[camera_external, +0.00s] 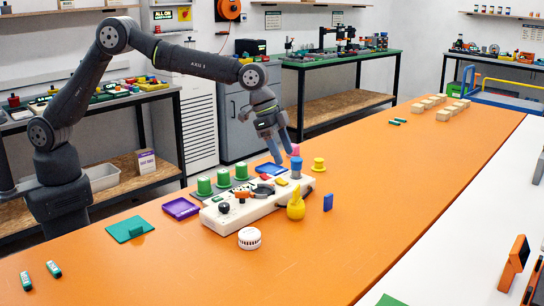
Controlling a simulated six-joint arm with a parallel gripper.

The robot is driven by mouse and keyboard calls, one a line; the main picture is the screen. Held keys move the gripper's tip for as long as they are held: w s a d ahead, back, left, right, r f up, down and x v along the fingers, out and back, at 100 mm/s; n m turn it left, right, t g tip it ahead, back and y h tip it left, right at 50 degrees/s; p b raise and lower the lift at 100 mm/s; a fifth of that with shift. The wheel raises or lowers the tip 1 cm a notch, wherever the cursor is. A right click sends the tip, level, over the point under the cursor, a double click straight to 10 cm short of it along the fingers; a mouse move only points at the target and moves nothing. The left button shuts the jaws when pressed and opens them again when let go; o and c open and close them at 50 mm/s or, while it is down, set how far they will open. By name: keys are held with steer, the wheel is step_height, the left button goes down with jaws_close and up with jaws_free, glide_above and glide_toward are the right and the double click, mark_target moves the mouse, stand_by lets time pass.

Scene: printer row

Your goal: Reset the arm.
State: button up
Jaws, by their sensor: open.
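I see nothing between the fingers. A pink piece (295,150) and a blue tray (270,168) are close by the fingertips; I cannot tell whether they touch.
The white panel (258,205) carries knobs and small parts. Around it stand green cylinders (204,186), a blue cylinder (296,166), a yellow spool (318,164), a yellow pear-like piece (296,205) and a purple tray (181,208).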

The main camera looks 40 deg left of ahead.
mark_target(297, 187)
steer(key=x, duration=1.1)
steer(key=shift+d+f, duration=0.1)
steer(key=shift+f, duration=0.15)
steer(key=shift+d, duration=0.15)
steer(key=shift+r, duration=1.55)
